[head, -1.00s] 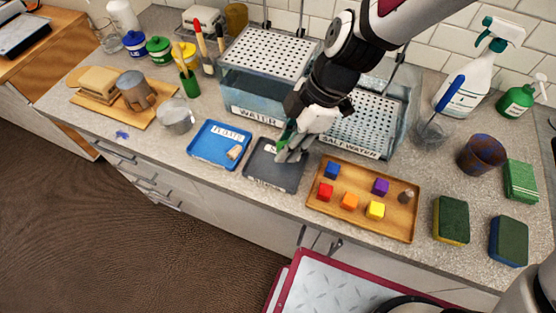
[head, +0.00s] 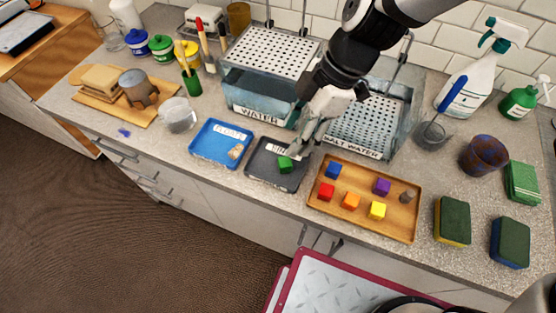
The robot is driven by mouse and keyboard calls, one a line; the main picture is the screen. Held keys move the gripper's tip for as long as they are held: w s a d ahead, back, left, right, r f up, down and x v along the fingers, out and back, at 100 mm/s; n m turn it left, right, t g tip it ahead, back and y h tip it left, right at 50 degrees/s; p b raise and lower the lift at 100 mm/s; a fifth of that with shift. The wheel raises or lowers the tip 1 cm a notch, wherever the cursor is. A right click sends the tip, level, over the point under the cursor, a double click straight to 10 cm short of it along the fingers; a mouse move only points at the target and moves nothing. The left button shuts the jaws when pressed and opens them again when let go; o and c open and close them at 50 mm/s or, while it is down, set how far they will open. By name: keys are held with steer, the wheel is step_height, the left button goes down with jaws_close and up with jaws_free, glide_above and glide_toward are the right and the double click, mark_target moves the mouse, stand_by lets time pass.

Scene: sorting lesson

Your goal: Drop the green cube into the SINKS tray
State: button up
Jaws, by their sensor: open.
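The green cube (head: 285,164) lies in the dark grey SINKS tray (head: 262,176), near its middle, just in front of the tray's label. The label is partly hidden by my gripper and the cube. My gripper (head: 299,153) is open and empty, above the right back part of the tray, to the right of the cube and apart from it.
A blue FLOATS tray (head: 206,155) with a small light object is on the left. A wooden tray (head: 335,213) with several coloured cubes and a small dark piece is on the right. Water tank (head: 245,95) and salt water tank (head: 398,125) stand behind.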

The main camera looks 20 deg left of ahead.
steer(key=v, duration=0.8)
steer(key=s+d+r+m+t+h, duration=0.1)
steer(key=s+d+r+m+t, duration=0.1)
steer(key=d+m, duration=0.6)
steer(key=s+d+r+m+t+h, duration=0.1)
steer(key=s+d+r+m+t, duration=0.2)
steer(key=d+r+m, duration=0.2)
steer(key=s+d+r+m+t+h, duration=0.1)
steer(key=s+d+r+m+t, duration=0.1)
steer(key=d+m, duration=1)
step_height(320, 180, up, 2)
steer(key=shift+s+d+r+t+h, duration=0.2)
steer(key=shift+s+d+t+h, duration=0.3)
steer(key=shift+d, duration=0.6)
